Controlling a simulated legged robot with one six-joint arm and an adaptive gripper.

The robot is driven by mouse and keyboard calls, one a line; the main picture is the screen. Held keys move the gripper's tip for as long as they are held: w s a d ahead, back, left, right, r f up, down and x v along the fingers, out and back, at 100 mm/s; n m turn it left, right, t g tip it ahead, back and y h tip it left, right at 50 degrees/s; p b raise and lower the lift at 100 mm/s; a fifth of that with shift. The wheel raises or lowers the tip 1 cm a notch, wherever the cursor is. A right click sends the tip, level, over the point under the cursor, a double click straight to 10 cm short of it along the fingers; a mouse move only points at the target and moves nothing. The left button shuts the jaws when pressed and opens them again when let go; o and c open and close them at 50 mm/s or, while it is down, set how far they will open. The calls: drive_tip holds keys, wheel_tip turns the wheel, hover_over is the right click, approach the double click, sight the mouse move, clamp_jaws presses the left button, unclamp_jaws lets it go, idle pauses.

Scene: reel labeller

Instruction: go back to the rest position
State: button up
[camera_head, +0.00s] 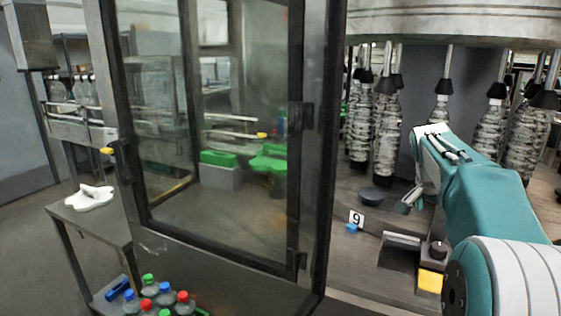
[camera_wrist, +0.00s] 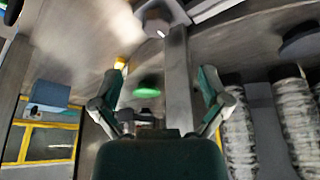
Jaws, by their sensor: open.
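In the head view my arm reaches in from the right edge, and my gripper (camera_head: 408,203) hangs inside the machine, in front of the hanging bottles (camera_head: 387,135). It is close to a black disc (camera_head: 371,196) on the machine deck. In the wrist view my gripper (camera_wrist: 158,78) has its two fingers spread wide apart, with nothing held between them. A green round thing (camera_wrist: 147,88) shows beyond the fingers, without contact that I can make out.
A dark-framed glass door (camera_head: 215,130) stands left of my arm. A plate marked 9 (camera_head: 356,218) and a yellow block (camera_head: 430,281) are on the deck below my gripper. Bottles with coloured caps (camera_head: 158,300) stand at the lower left. A side table (camera_head: 100,222) holds a white item (camera_head: 90,197).

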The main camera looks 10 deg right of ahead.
drive_tip(key=s+a+n+t+y, duration=0.1)
drive_tip(key=s+a+n, duration=0.4)
drive_tip(key=a, duration=0.4)
drive_tip(key=s+a+n+t+y, duration=0.1)
drive_tip(key=s+a+n, duration=0.1)
drive_tip(key=s+a, duration=0.55)
drive_tip(key=s+a+f+n+t+y, duration=0.1)
drive_tip(key=s+a+f+n, duration=0.2)
drive_tip(key=s+a+f, duration=0.1)
drive_tip(key=s+a+f+n+t+y, duration=0.1)
drive_tip(key=s+a+f+n, duration=0.2)
drive_tip(key=s, duration=0.6)
drive_tip(key=a+f, duration=0.1)
drive_tip(key=a, duration=0.1)
drive_tip(key=shift+s+a, duration=0.15)
drive_tip(key=shift+a, duration=0.25)
